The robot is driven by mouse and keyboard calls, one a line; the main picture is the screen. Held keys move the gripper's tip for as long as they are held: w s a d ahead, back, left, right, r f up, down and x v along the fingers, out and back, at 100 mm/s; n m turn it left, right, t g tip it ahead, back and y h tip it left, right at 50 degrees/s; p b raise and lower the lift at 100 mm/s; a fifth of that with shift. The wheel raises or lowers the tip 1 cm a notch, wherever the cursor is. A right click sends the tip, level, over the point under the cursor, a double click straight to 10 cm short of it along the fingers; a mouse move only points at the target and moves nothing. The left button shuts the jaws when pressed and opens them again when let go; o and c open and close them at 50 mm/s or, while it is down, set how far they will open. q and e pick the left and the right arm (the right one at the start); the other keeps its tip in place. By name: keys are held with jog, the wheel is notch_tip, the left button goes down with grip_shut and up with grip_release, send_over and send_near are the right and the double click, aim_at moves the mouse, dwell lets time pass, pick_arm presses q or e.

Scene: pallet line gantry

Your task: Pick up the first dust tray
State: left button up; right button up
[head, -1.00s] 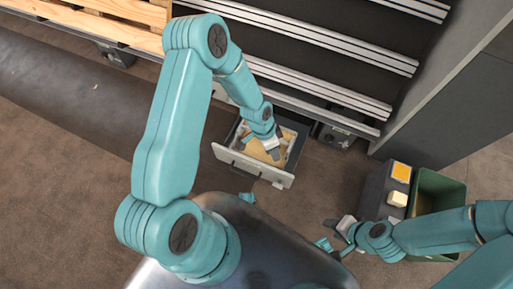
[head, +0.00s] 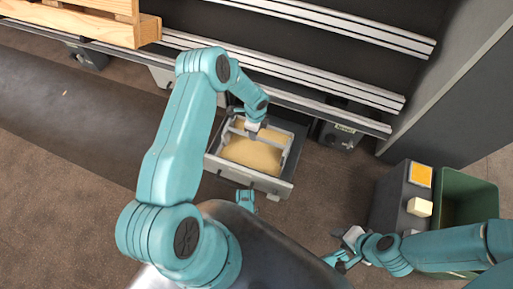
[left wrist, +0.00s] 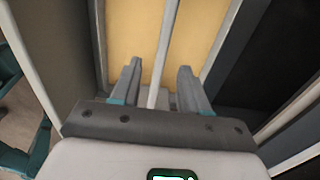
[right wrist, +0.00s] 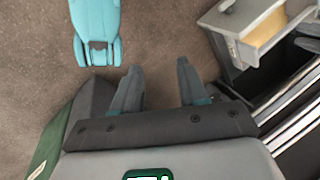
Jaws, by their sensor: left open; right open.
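The dust tray (head: 289,150) is a light grey frame filled with yellow dust (head: 254,155). It sits in a pulled-out grey drawer (head: 243,178), below the centre of the head view. My left gripper (head: 252,130) is over the tray's far part, at a pale crossbar. In the left wrist view, the open fingers (left wrist: 160,68) lie on either side of that pale bar (left wrist: 165,45), with dust behind it. I cannot tell whether they touch it. My right gripper (head: 343,256) is away to the lower right; its fingers (right wrist: 158,75) are open and empty.
A grey box with a yellow square (head: 421,174) and a cream block (head: 419,207) stands at right, beside a green bin (head: 482,187). Metal rails (head: 330,32) and a wooden pallet (head: 75,22) are behind. Brown floor (head: 345,185) lies clear between drawer and box.

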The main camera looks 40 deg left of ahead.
pick_arm(q)
jog(key=shift+f, duration=0.6)
notch_tip(320, 180, down, 5)
jog(key=b, duration=0.3)
jog(key=shift+w, duration=0.1)
pick_arm(e)
jog(key=f, duration=0.1)
jog(key=w+f, duration=0.1)
jog(key=f, duration=0.1)
jog(key=shift+w+d+f+t, duration=0.1)
jog(key=shift+w+d+t, duration=0.2)
jog(key=shift+w+t, duration=0.1)
pick_arm(q)
jog(key=shift+r, duration=0.1)
grip_shut()
